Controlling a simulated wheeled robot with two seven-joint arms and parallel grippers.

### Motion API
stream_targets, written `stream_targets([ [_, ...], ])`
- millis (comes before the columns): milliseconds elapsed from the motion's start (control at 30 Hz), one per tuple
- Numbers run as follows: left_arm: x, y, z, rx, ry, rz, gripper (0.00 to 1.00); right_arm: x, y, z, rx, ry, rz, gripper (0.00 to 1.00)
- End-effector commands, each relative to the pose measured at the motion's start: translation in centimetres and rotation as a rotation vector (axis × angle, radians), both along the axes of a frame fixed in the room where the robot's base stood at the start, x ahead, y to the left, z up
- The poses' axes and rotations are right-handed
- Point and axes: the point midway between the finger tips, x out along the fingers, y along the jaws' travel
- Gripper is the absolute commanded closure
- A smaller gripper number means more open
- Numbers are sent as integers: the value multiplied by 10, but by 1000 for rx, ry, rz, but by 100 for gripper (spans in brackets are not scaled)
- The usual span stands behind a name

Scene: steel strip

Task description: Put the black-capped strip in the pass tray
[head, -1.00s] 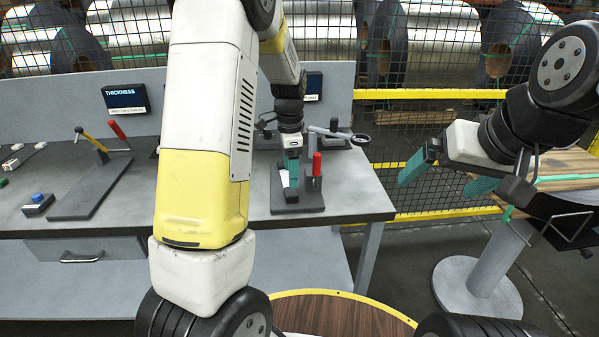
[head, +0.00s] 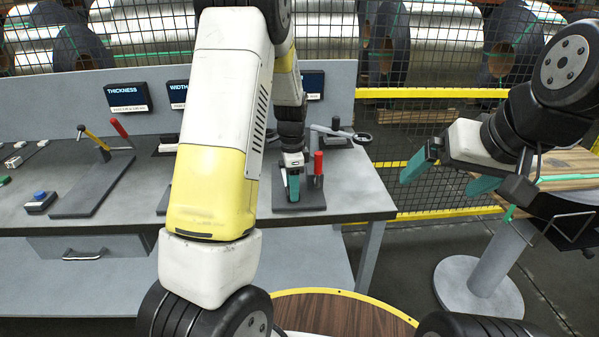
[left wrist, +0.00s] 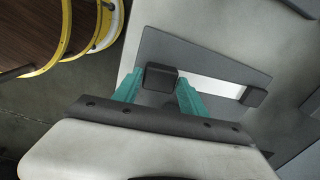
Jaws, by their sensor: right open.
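My left gripper (head: 293,192) points down at a dark fixture plate (head: 313,200) near the bench's right end. In the left wrist view, its teal fingers (left wrist: 160,88) stand on either side of a black block (left wrist: 160,77), which looks like a cap. A bright strip (left wrist: 210,88) runs from that block to a second black block (left wrist: 255,97), over a dark plate (left wrist: 205,55). I cannot tell whether the fingers touch the block. My right gripper (head: 435,172) is open and empty, in the air right of the bench. I cannot make out a pass tray.
A red handle (head: 318,165) stands close beside my left gripper. The bench (head: 350,190) also holds another fixture with yellow and red handles (head: 105,140), a blue button box (head: 40,202) and displays. A round wooden surface (head: 340,315) lies in front; a mesh fence stands behind.

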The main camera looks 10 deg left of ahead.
Motion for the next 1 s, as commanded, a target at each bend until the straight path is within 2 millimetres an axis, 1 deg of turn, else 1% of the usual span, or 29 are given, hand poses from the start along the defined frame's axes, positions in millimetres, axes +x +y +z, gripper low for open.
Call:
stream_targets([
  [33,0,0,0,0,0,0,62,0,0,0,0,0,0,3],
  [167,0,0,0,0,0,0,88,0,0,0,0,0,0,3],
  [200,0,0,0,0,0,0,96,0,0,0,0,0,0,3],
  [233,0,0,0,0,0,0,100,0,0,0,0,0,0,3],
  [333,0,0,2,-1,-1,0,100,0,0,0,0,0,0,3],
  [433,1,0,8,-1,-1,-1,100,0,0,0,0,0,0,3],
  [1000,1,0,53,-1,-3,0,100,0,0,0,0,0,0,3],
])
